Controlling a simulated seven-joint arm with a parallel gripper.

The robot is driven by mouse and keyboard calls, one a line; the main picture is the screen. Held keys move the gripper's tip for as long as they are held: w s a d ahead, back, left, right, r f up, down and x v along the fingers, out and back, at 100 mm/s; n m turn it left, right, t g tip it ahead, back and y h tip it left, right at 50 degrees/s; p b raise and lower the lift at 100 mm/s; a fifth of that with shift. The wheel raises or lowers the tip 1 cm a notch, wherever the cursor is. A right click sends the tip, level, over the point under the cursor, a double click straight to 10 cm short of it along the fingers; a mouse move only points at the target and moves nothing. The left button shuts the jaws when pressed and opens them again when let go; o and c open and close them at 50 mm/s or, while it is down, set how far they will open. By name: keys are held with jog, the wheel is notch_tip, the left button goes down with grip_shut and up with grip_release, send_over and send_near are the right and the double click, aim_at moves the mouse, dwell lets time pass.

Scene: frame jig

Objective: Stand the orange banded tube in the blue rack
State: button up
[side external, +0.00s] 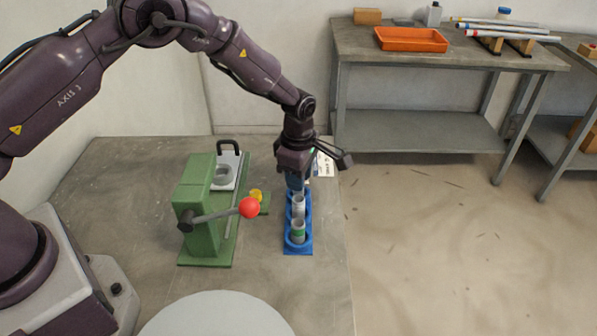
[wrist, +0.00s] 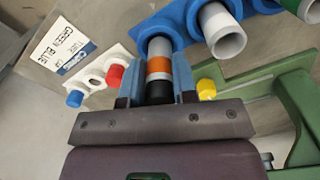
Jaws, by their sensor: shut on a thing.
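The orange banded tube (wrist: 159,66) is grey with an orange band and a black part near my gripper. My gripper (wrist: 158,88) is shut on it, one blue-grey finger on each side. The tube's far end meets a ring of the blue rack (wrist: 183,20) in the wrist view. I cannot tell how deep it sits there. In the side view the blue rack (side external: 298,250) lies near the table's right edge. My gripper (side external: 296,182) points down over its far end and hides the held tube. A plain grey-white tube (side external: 298,207) and a green banded tube (side external: 297,232) stand in the nearer rings.
A green press (side external: 200,215) with a red-knobbed lever (side external: 249,208) stands left of the rack. A white holder (wrist: 98,78) with red and blue caps and a printed card (wrist: 65,55) lie near my gripper. The front right of the table is clear.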

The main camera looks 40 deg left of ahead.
jog(key=shift+f, duration=0.55)
jog(key=o, duration=1.2)
jog(key=shift+c, duration=0.2)
jog(key=shift+r, duration=0.1)
jog(key=shift+r, duration=0.7)
jog(key=shift+r, duration=0.1)
jog(key=shift+r, duration=3.4)
